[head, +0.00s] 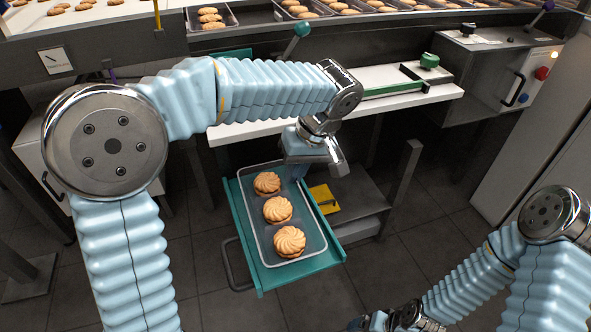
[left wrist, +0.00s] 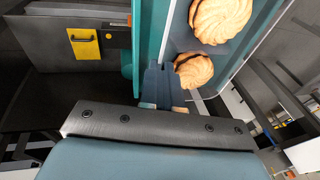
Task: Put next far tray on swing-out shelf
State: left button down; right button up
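A clear-grey tray (head: 314,236) with three round swirled biscuits lies on the teal swing-out shelf (head: 329,259). My left gripper (head: 316,170) points down at the tray's far right corner. In the left wrist view its blue-grey fingers (left wrist: 164,86) are close together at the tray's rim, beside a biscuit (left wrist: 193,70). I cannot tell whether they are closed on the rim. At the back, a dark tray (head: 229,20) and a longer one (head: 283,15) hold biscuits. My right gripper (head: 390,322) is low at the bottom edge, partly cut off, its fingers unclear.
A white ledge (head: 262,130) with a green-knobbed bar (head: 395,88) runs behind the shelf. A grey box with a yellow plate (head: 324,198) and a metal post (head: 404,172) stand right of the shelf. A control box (head: 500,70) is at the back right.

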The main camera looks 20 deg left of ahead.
pick_arm(q)
jog(key=c, duration=1.4)
grip_release()
jog(key=shift+o, duration=0.2)
jog(key=shift+r, duration=0.15)
jog(key=p+v, duration=0.1)
jog(key=v, duration=1.1)
jog(key=shift+p, duration=0.35)
